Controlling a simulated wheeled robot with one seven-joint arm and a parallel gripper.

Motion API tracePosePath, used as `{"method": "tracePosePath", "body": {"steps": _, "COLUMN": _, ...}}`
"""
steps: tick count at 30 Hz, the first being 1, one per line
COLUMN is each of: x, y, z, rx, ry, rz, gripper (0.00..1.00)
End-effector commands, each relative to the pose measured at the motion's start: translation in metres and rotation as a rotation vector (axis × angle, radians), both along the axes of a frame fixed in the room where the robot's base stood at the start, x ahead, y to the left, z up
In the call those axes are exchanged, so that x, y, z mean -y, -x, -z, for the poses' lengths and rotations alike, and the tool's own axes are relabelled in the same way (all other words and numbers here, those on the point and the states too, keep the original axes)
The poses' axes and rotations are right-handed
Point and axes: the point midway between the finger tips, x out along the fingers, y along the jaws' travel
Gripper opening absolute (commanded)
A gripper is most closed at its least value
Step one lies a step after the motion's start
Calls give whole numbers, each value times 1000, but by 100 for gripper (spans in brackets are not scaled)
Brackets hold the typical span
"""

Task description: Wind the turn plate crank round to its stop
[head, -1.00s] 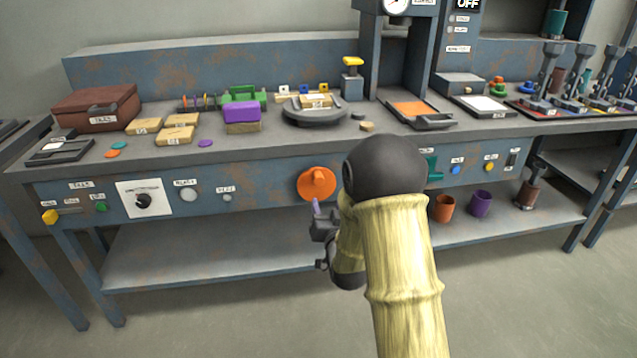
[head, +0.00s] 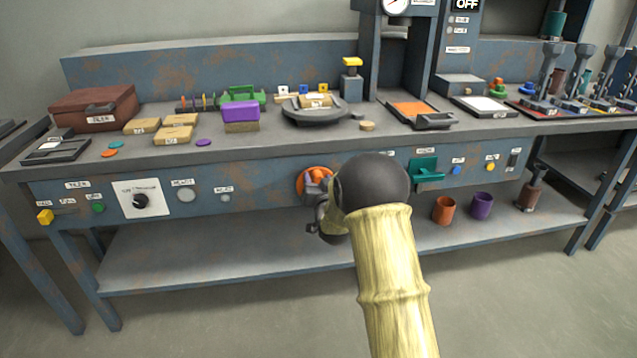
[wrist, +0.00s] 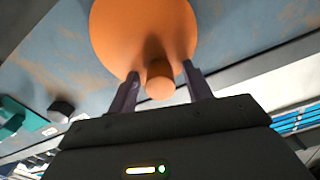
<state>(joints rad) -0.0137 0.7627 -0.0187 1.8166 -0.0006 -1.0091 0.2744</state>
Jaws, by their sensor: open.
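The turn plate crank is an orange disc (head: 310,178) with a knob on the front panel of the bench, below the round dark turn plate (head: 314,116). In the head view my arm covers part of the crank. In the wrist view the orange disc (wrist: 140,30) fills the upper middle, and its short knob (wrist: 160,82) points toward me. My gripper (wrist: 160,92) is open, with one finger on each side of the knob. A narrow gap shows at each side, though contact is hard to judge. My gripper also shows in the head view (head: 318,190), partly hidden by my wrist.
On the same panel are a white dial plate (head: 141,199), a grey round button (head: 187,195) and a green part (head: 427,170). A lower shelf (head: 200,262) runs beneath, with orange (head: 444,210) and purple cups (head: 482,206) to the right. The floor in front is clear.

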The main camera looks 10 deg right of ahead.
Motion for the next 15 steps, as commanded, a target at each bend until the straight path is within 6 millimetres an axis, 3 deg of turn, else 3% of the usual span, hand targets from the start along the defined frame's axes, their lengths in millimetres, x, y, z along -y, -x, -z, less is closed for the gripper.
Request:
{"method": "tracePosePath", "body": {"steps": 6, "x": 1, "y": 0, "z": 0, "rx": 0, "ry": 0, "rz": 1, "gripper": 50}}
{"method": "tracePosePath", "body": {"steps": 13, "x": 0, "y": 0, "z": 0, "rx": 0, "ry": 0, "rz": 1, "gripper": 7}}
{"method": "tracePosePath", "body": {"steps": 15, "x": 0, "y": 0, "z": 0, "rx": 0, "ry": 0, "rz": 1, "gripper": 5}}
